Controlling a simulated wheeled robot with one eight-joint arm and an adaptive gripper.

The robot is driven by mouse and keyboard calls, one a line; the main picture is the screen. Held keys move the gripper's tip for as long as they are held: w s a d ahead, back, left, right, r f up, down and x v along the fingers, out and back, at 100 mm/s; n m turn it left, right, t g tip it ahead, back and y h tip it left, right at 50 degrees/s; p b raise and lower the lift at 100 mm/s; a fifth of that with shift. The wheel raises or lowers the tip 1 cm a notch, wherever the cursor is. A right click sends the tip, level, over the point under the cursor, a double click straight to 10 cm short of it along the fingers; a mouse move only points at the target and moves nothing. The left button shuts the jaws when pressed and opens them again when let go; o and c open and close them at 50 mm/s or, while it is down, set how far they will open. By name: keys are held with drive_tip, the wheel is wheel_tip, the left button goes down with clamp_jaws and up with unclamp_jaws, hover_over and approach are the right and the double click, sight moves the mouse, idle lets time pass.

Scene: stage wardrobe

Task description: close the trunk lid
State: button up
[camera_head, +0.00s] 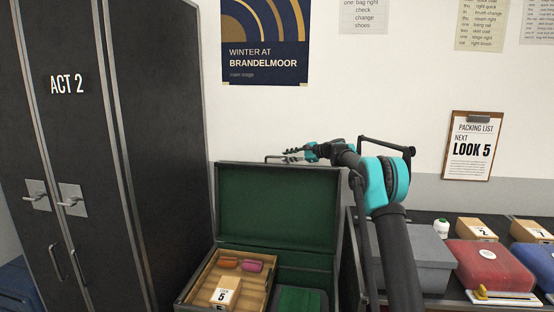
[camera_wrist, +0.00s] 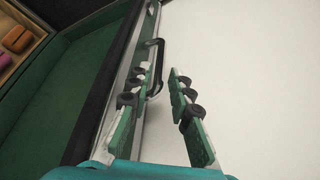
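The trunk (camera_head: 190,292) is open, and its lid (camera_head: 278,205) stands upright behind it, green lining facing forward. The lid's lining also fills the left of the wrist view (camera_wrist: 85,85), with a dark border and a pale metal edge. A dark handle (camera_wrist: 157,66) sticks out from that edge. My gripper (camera_head: 288,156) is at the lid's top edge. In the wrist view its two green-padded fingers (camera_wrist: 161,72) are apart. The handle shows between the fingertips, nearer the left finger; whether they touch cannot be told. Nothing is gripped.
The trunk holds a wooden tray (camera_head: 203,284) with rolled items and a box (camera_head: 225,293) marked 5. A tall dark wardrobe (camera_head: 160,130) stands close on the left. On the right, a counter holds a grey case (camera_head: 425,258), a red case (camera_head: 490,266) and small boxes. The wall is behind.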

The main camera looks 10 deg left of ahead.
sight(280, 157)
drive_tip(key=shift+x, duration=3.05)
clamp_jaws()
